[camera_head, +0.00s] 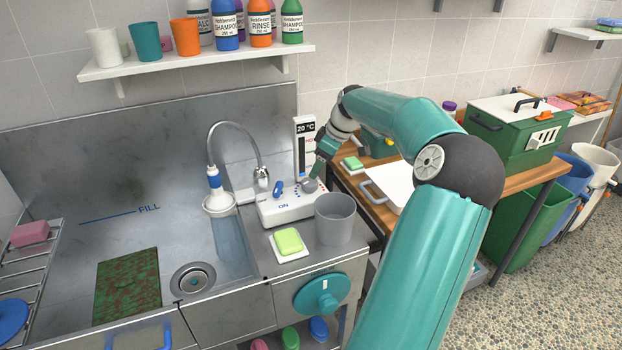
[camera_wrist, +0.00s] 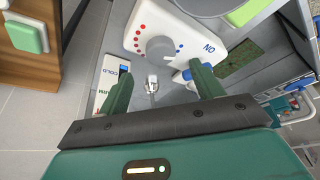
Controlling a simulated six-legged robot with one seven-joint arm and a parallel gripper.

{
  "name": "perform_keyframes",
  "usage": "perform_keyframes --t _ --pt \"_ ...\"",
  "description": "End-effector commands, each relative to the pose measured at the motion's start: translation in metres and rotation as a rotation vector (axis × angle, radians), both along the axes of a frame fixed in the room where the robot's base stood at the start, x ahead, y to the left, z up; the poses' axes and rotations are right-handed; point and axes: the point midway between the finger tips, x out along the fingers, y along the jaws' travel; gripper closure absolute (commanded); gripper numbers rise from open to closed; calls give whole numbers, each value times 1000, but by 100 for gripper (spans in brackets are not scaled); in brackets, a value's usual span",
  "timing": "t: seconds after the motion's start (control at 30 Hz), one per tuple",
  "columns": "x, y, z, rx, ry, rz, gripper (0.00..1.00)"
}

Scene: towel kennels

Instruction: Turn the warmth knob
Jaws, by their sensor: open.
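The warmth knob (camera_head: 308,185) is a grey-white dial on the white control box (camera_head: 268,212) beside the sink. In the wrist view the knob (camera_wrist: 157,47) sits inside an arc of red and blue dots, just beyond my fingertips. My gripper (camera_wrist: 162,82) is open, its two green fingers apart with nothing held between them. In the head view my gripper (camera_head: 320,168) comes down over the box from the right, close to the knob; contact cannot be told. A gauge (camera_head: 304,140) behind the box reads 20 °C.
A blue ON lever (camera_head: 278,188) is left of the knob. A grey cup (camera_head: 335,219) and green soap (camera_head: 289,241) stand in front of the box. A teal dial (camera_head: 321,295) is on the cabinet front.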

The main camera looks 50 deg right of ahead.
Motion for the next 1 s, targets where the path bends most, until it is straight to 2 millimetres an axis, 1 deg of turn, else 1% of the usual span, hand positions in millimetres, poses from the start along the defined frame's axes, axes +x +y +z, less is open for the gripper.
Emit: perform_keyframes --t 0.03,0.1,0.3,0.47,0.7,0.73,0.93,0.97,1.0 --pt "5 3 -10 2 0 5 34" --pt "11 5 -23 3 0 7 34" --pt "24 8 -51 1 0 7 34" --pt "28 10 -60 -1 -1 7 34" --pt "28 9 -61 -1 0 7 34" --pt "28 9 -61 -1 0 7 36" --pt "28 9 -61 -1 0 6 75" --pt "28 9 -61 -1 0 6 78" --pt "28 9 -61 -1 0 6 78"
